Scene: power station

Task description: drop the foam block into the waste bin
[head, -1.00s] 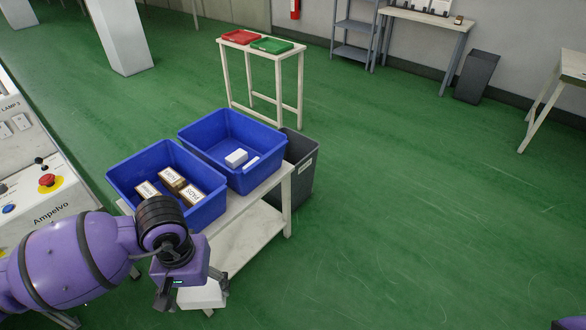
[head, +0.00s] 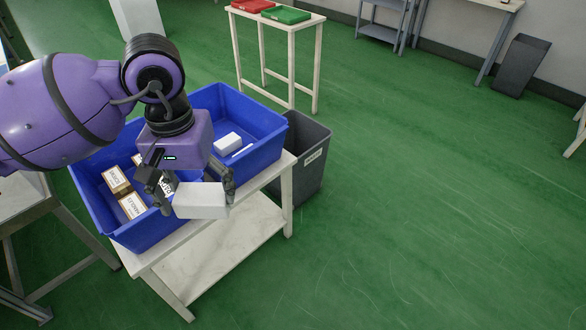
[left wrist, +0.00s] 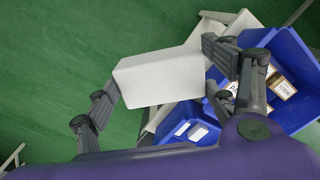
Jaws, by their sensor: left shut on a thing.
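My left gripper (head: 199,195) is shut on a white foam block (head: 202,201) and holds it in the air in front of the blue bins. In the left wrist view the foam block (left wrist: 160,78) sits between the two fingers of the left gripper (left wrist: 162,88). The waste bin (head: 307,162) is a dark grey open container with a white label. It stands on the floor just behind and right of the table, to the right of the held block. Its inside is mostly hidden. My right gripper is not in view.
A white table (head: 175,258) carries two blue bins. The nearer bin (head: 150,232) holds several small boxes; the farther bin (head: 262,152) holds white pieces. A tall stand (head: 318,40) bears red and green trays. Another dark bin (head: 522,66) stands by the wall. Green floor on the right is clear.

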